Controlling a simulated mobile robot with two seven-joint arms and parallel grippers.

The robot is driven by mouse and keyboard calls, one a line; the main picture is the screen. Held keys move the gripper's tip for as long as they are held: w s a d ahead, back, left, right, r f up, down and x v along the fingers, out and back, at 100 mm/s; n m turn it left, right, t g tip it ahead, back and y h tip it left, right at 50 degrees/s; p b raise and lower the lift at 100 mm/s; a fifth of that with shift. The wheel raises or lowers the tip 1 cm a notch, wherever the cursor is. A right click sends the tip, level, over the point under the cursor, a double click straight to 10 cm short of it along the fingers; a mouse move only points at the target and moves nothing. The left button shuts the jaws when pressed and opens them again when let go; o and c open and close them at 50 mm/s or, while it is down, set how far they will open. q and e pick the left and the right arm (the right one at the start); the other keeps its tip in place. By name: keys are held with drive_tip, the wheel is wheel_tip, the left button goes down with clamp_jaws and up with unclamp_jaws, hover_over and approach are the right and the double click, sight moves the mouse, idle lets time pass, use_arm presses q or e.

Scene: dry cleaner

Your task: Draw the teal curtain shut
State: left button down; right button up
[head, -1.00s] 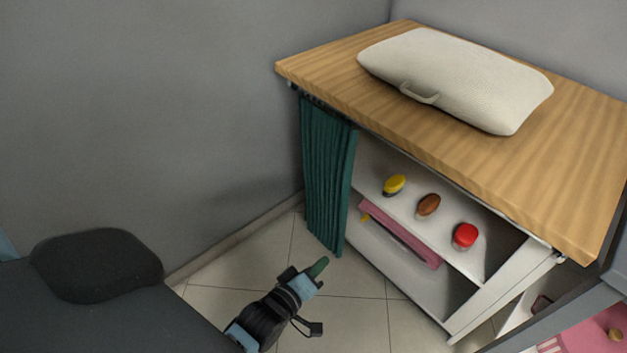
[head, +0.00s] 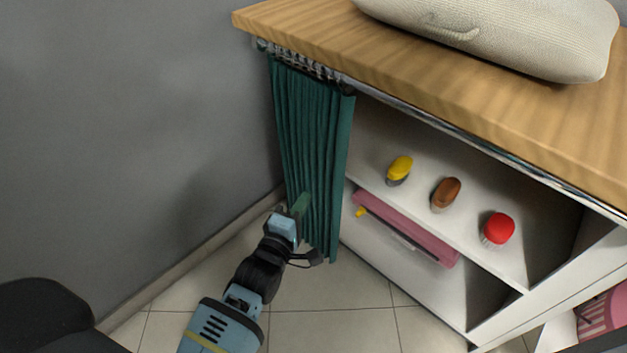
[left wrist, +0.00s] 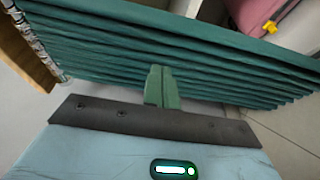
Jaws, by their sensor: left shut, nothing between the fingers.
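The teal curtain (head: 312,140) hangs bunched in folds at the left end of the shelf unit, from a rail (head: 300,68) under the wooden top. The rest of the shelf front is uncovered. My left gripper (head: 301,204) is in front of the curtain's lower part, its green fingers shut and empty. In the left wrist view the fingers (left wrist: 160,88) lie over the curtain folds (left wrist: 110,60); I cannot tell whether they touch the cloth. My right gripper is not in view.
The shelves hold a yellow-topped item (head: 399,168), a brown one (head: 446,193), a red-topped one (head: 498,229) and a pink box (head: 410,232). A pale cushion (head: 500,35) lies on the wooden top (head: 440,85). The grey wall (head: 130,120) is close on the left.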

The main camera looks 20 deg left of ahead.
use_arm(q)
drive_tip(key=w+b, duration=0.4)
drive_tip(key=w, duration=0.5)
drive_tip(key=shift+w, duration=0.4)
